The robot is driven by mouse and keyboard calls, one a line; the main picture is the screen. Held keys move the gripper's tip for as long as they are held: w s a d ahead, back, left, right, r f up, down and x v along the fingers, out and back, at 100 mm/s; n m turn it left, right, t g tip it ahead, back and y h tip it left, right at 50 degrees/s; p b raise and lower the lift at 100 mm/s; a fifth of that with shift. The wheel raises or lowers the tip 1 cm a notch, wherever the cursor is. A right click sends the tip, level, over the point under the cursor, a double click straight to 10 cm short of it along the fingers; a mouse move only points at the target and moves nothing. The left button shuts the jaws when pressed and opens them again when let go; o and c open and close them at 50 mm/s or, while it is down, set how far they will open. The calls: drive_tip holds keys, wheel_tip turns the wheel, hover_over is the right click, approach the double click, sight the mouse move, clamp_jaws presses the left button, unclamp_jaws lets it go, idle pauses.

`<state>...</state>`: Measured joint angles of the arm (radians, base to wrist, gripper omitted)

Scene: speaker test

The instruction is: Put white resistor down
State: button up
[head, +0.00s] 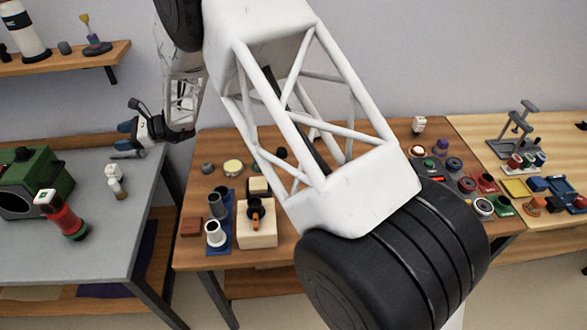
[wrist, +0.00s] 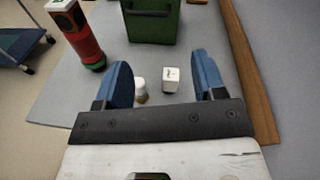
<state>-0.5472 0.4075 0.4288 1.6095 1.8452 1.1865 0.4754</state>
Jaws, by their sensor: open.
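A white block (wrist: 170,79) with a dark mark on its face, likely the white resistor, stands on the grey table (wrist: 90,100). Beside it stands a smaller white and beige piece (wrist: 140,90). The head view also shows a white block (head: 114,170) and a pale piece (head: 118,189) close together near the table's right edge. My gripper (head: 126,137) is by the back right of that table. In the wrist view, my gripper (wrist: 161,70) has its blue fingers spread, with both pieces seen between them. Nothing is visibly held; contact with the block cannot be told.
A green machine (head: 38,178) and a red and black cylinder with a white top (head: 66,217) stand on the grey table. A wooden table (head: 190,253) with several parts lies to the right. A wall shelf (head: 70,57) hangs above left. My arm hides part of the wooden table.

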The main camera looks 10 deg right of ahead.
drive_tip(key=s+d+r+n+h, duration=0.25)
drive_tip(key=s+d+r, duration=0.3)
drive_tip(key=d, duration=0.55)
drive_tip(key=s+d+r+n+h, duration=0.25)
drive_tip(key=s+d+r, duration=0.3)
drive_tip(key=d, duration=0.45)
drive_tip(key=s+d+r+n+h, duration=0.2)
drive_tip(key=s+d+r+n, duration=0.3)
drive_tip(key=d, duration=0.6)
drive_tip(key=s+d+r+n+t+h, duration=0.1)
drive_tip(key=s+d+h, duration=0.4)
drive_tip(key=s+d, duration=0.8)
drive_tip(key=s+d+r+n+t+h, duration=0.1)
drive_tip(key=s+d+n+t+h, duration=0.2)
drive_tip(key=s+d, duration=1)
drive_tip(key=d+h, duration=0.1)
drive_tip(key=d, duration=0.3)
drive_tip(key=shift+d+r+h, duration=0.2)
drive_tip(key=shift+r+h, duration=0.05)
drive_tip(key=shift+h, duration=0.15)
drive_tip(key=shift+c, duration=0.8)
drive_tip(key=shift+w, duration=0.1)
